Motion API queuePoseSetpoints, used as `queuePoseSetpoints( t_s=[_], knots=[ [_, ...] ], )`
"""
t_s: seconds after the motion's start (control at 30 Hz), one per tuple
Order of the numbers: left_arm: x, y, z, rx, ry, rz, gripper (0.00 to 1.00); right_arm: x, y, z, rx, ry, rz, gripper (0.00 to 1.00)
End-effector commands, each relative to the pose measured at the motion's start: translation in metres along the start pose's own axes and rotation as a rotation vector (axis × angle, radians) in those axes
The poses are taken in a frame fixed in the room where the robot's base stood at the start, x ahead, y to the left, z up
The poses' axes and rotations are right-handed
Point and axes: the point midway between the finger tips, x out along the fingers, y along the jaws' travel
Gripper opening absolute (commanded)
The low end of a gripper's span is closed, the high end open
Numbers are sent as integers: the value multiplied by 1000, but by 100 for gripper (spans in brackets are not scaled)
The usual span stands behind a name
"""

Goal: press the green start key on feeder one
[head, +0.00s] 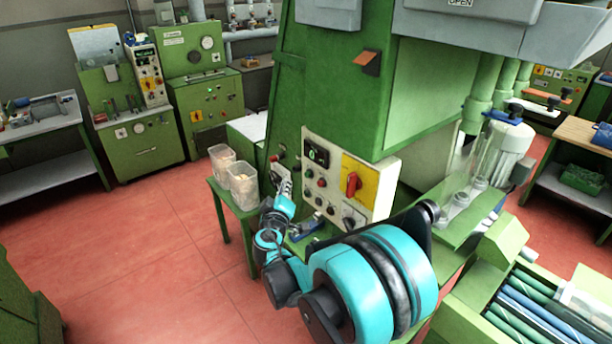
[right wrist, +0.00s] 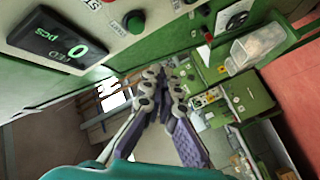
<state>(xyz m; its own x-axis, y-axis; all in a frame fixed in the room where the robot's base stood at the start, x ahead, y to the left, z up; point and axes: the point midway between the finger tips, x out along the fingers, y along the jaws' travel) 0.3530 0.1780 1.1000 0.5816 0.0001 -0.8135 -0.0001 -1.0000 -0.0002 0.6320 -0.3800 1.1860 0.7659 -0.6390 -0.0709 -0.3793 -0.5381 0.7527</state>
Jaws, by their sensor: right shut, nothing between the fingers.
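The control panel (head: 381,207) is on the green machine, with a small dark display (head: 318,154), several small buttons and a red rotary switch on a yellow plate. In the right wrist view the display (right wrist: 57,42) reads 0 pcs. My right gripper (head: 280,178) is shut and empty, just left of the panel. Its fingers (right wrist: 163,82) point past the panel in the right wrist view, apart from the green key. My left gripper is not in view.
Two clear tubs (head: 242,186) stand on a small green stand (head: 225,210) left of my right gripper. A clear bottle-like cover (head: 480,160) and a green rack of rods (head: 540,315) are at the right. Red floor (head: 150,260) lies open at the left.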

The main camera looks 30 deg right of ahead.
Motion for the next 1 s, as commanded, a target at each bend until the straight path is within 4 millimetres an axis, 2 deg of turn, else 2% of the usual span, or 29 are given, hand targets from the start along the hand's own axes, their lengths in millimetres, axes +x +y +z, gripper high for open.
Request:
queuePoseSetpoints(
  t_s=[0.2, 0.4, 1.0],
  knots=[
    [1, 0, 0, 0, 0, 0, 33, 20, 14, 15, 1, -2, 1, 0],
    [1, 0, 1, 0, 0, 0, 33, 28, 20, 21, 0, 0, 0, 0],
    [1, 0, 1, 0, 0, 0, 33, 30, 22, 22, 0, 0, 0, 0]
  ],
)
